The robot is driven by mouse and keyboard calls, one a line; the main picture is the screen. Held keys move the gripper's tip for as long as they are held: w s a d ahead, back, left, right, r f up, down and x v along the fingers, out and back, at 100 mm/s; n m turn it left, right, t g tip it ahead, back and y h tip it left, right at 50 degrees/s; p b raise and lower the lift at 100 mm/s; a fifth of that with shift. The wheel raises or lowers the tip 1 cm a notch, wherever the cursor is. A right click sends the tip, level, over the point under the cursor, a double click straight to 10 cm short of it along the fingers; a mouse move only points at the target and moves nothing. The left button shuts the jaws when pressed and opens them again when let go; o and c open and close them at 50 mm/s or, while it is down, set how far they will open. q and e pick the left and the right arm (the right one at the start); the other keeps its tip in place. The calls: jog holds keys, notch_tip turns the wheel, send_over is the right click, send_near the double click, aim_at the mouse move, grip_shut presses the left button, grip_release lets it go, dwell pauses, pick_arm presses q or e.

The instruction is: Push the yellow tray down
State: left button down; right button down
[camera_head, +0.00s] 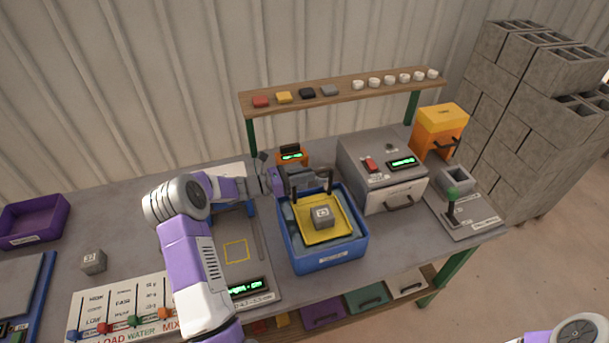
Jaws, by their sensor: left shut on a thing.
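The yellow tray (316,232) sits inside a blue tub (326,260) right of the table's middle. A grey cube (321,217) with a marking on top rests on the tray. A dark handle with upright posts rises from the tray's back part. My left gripper (288,182) is at the tub's back left, shut on what looks like this tray handle; the fingertips are small and partly hidden. The tub's interior beside the tray looks grey-blue; its depth is hard to tell. My right arm shows only at the bottom right corner, its gripper outside the view.
A grey machine (382,170) with a red button stands right of the tub, with a green-knobbed lever (452,200) beyond. A scale with a green display (246,287) lies left of it. A wooden shelf (345,92) spans behind. A purple bin (35,220) is far left.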

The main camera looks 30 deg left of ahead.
pick_arm(q)
notch_tip(320, 180, down, 4)
jog(key=shift+d+f+b, duration=0.1)
jog(key=shift+f+b, duration=0.05)
jog(key=shift+b, duration=1)
jog(key=c, duration=1.5)
grip_release()
jog(key=o, duration=0.4)
jog(key=shift+s+d+r, duration=0.1)
jog(key=shift+s+r, duration=0.05)
jog(key=shift+r, duration=0.15)
jog(key=shift+f, duration=0.1)
jog(key=shift+s+a, duration=0.2)
jog(key=shift+a, duration=0.15)
jog(key=v, duration=0.6)
jog(key=shift+s+a, duration=0.2)
jog(key=shift+s, duration=0.15)
